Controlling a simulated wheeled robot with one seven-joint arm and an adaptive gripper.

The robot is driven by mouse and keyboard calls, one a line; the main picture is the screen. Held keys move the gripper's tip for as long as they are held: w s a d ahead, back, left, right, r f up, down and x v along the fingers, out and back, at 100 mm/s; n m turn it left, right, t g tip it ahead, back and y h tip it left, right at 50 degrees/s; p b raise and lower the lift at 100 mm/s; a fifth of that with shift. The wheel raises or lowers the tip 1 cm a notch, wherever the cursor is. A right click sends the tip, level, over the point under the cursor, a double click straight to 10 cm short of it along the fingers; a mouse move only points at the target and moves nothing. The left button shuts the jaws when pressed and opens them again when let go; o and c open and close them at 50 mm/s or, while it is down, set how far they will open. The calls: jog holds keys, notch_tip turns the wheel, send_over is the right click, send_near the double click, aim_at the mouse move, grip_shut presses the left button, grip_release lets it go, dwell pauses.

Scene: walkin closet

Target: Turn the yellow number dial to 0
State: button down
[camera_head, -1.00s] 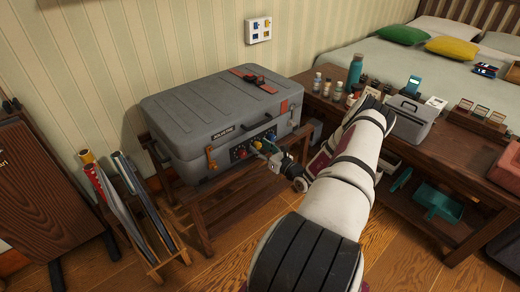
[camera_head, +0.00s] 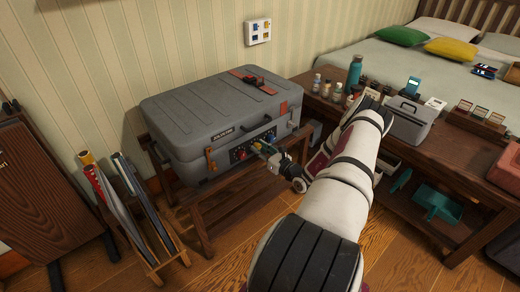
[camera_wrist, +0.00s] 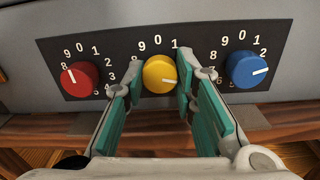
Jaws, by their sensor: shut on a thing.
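The grey case (camera_head: 215,110) lies on a wooden rack, with a black dial panel (camera_wrist: 210,28) on its front. The yellow dial (camera_wrist: 160,72) is in the middle of the panel, between a red dial and a blue one. My gripper (camera_wrist: 162,78) is shut on the yellow dial, one teal-padded finger at each side. In the head view, my gripper (camera_head: 270,153) is small at the case front.
The red dial (camera_wrist: 80,77) and the blue dial (camera_wrist: 246,70) stand close outside my fingers. An orange latch (camera_head: 211,158) is left of the panel. A wooden table (camera_head: 455,150) with bottles and boxes stands at the right. A wooden holder (camera_head: 150,245) is at the left.

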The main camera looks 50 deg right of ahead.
jog(key=n, duration=0.4)
jog(key=shift+n+p, duration=0.4)
jog(key=n, duration=1)
jog(key=shift+n, duration=0.4)
jog(key=n, duration=0.4)
jog(key=shift+h, duration=0.3)
jog(key=shift+n, duration=0.4)
jog(key=c, duration=1.3)
grip_release()
jog(key=v, duration=1.2)
jog(key=shift+r, duration=0.25)
